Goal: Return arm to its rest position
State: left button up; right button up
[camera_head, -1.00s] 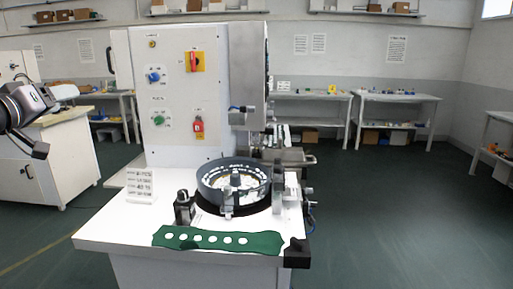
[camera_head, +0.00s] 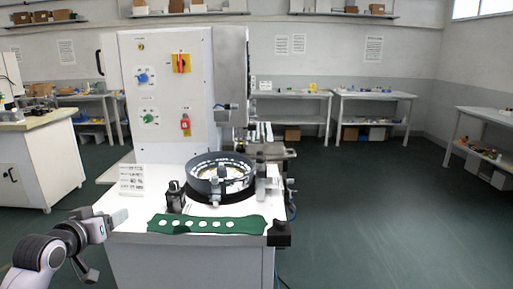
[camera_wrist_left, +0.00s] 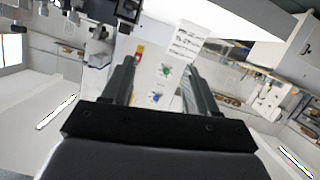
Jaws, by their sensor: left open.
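My left arm comes in at the lower left of the head view, in front of the machine table's left side. Its gripper (camera_head: 103,245) is open, with one finger near the table's left edge and the other lower down. In the left wrist view the two fingers (camera_wrist_left: 160,78) stand apart with nothing held between them. The machine cabinet's front shows beyond the gap, with a green knob (camera_wrist_left: 164,70) and a blue knob (camera_wrist_left: 156,98). My right gripper is not in view.
The white machine cabinet (camera_head: 165,110) stands on a white table with a round bowl feeder (camera_head: 220,192), a green strip with holes (camera_head: 207,225) and a small sign (camera_head: 131,179). A white bench (camera_head: 38,165) stands at left. The floor (camera_head: 370,215) at right is clear.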

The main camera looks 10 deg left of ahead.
pick_arm(q)
jog(key=s+d+f+m+g+h, duration=0.1)
jog(key=s+d+f, duration=0.45)
jog(key=f, duration=0.25)
jog(key=s+d+f+m+g, duration=0.1)
jog(key=s+d+f+m, duration=0.1)
jog(key=s+d+f, duration=0.5)
jog(key=s+d+f+m+g+h, duration=0.1)
jog(key=s+d+f, duration=0.3)
jog(key=f, duration=0.5)
jog(key=s+d+f, duration=0.2)
jog(key=s, duration=0.3)
jog(key=s+d+f+m+g+h, duration=0.1)
jog(key=s+d+f, duration=0.1)
jog(key=s, duration=0.4)
jog(key=shift+d+p, duration=0.4)
jog(key=shift+p, duration=0.05)
